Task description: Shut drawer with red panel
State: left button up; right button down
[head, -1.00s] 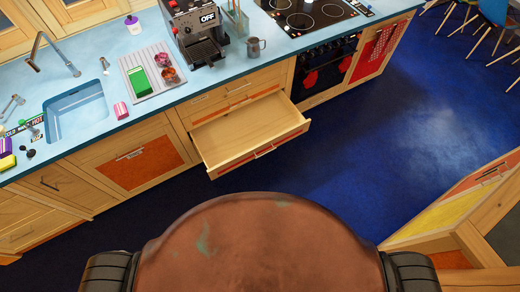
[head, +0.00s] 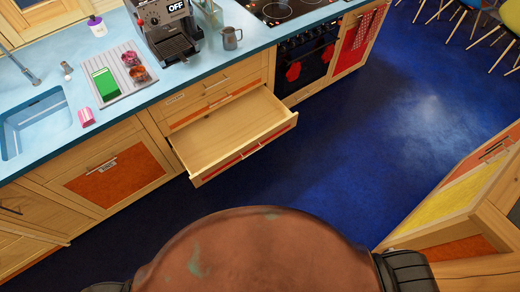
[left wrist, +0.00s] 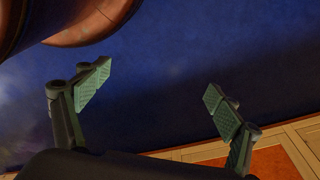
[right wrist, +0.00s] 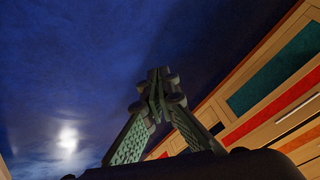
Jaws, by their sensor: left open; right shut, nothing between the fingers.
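The open drawer (head: 222,130) stands pulled out of the counter's front, below a closed drawer, in the head view. It looks empty, and its wooden front carries a narrow red-orange panel (head: 272,138) with a metal handle. Neither gripper shows in the head view. My left gripper (left wrist: 155,85) is open and empty over the blue floor, with a wood-framed orange panel (left wrist: 272,163) at the lower right of its view. My right gripper (right wrist: 158,75) is shut and empty. Beyond it at right are wooden fronts with a red panel (right wrist: 262,118) and a teal panel (right wrist: 278,75).
A cabinet with an orange panel (head: 120,178) is left of the drawer, and an oven (head: 306,60) is to its right. A wooden unit with a yellow panel (head: 450,205) stands at the lower right. Blue floor (head: 370,130) between them is clear.

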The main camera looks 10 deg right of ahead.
jog(key=w+a+f+m+t+y+b, duration=0.1)
jog(key=w+a+f+m+t+b, duration=0.15)
jog(key=w+b, duration=0.8)
jog(key=m+t+y+b, duration=0.6)
jog(key=t+y+b, duration=0.1)
jog(key=b, duration=1.9)
send_near(258, 139)
jog(key=x, duration=0.6)
jog(key=shift+s+a+f+b, duration=0.15)
jog(key=shift+s+a+b, duration=0.05)
jog(key=shift+a+b, duration=0.1)
jog(key=shift+w+a, duration=0.15)
jog(key=shift+w, duration=0.3)
pick_arm(q)
jog(key=w+d+f+h, duration=0.1)
jog(key=w+d+f, duration=0.3)
jog(key=f, duration=0.3)
jog(key=shift+w+d+g, duration=0.3)
jog(key=shift+w+g, duration=0.1)
jog(key=shift+w, duration=0.35)
jog(key=shift+f, duration=0.1)
